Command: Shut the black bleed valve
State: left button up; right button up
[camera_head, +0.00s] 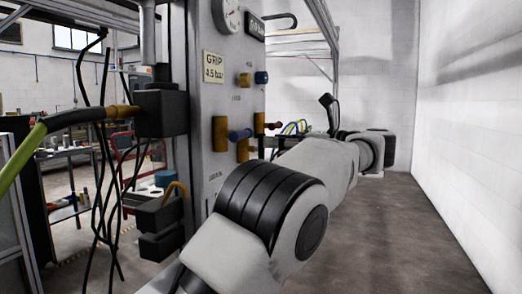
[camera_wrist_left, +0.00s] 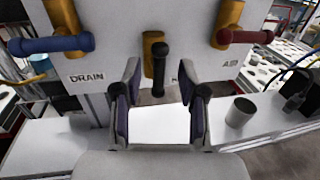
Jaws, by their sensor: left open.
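The black bleed valve shows in the left wrist view as a black handle (camera_wrist_left: 159,62) on a yellow body (camera_wrist_left: 149,42), in the middle of the grey panel. The handle hangs roughly downward in the picture. My left gripper (camera_wrist_left: 160,105) is open, with one finger on each side of the picture's middle. The handle's lower end shows between and just above the fingertips; I cannot tell contact. In the head view my left arm hides the fingers, and I cannot make out the black handle there. My right gripper is not in view.
A blue handle (camera_wrist_left: 50,44) sits left of the black one, a red handle (camera_wrist_left: 245,36) right. In the head view the panel (camera_head: 212,100) carries a gauge (camera_head: 226,15). Black boxes and cables hang at its left. A grey cup (camera_wrist_left: 240,112) stands at right.

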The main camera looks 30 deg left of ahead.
aim_at(261, 140)
pick_arm(q)
jog(key=a, duration=0.4)
jog(key=shift+s+a+f, duration=0.1)
jog(key=shift+a, duration=0.3)
grip_shut()
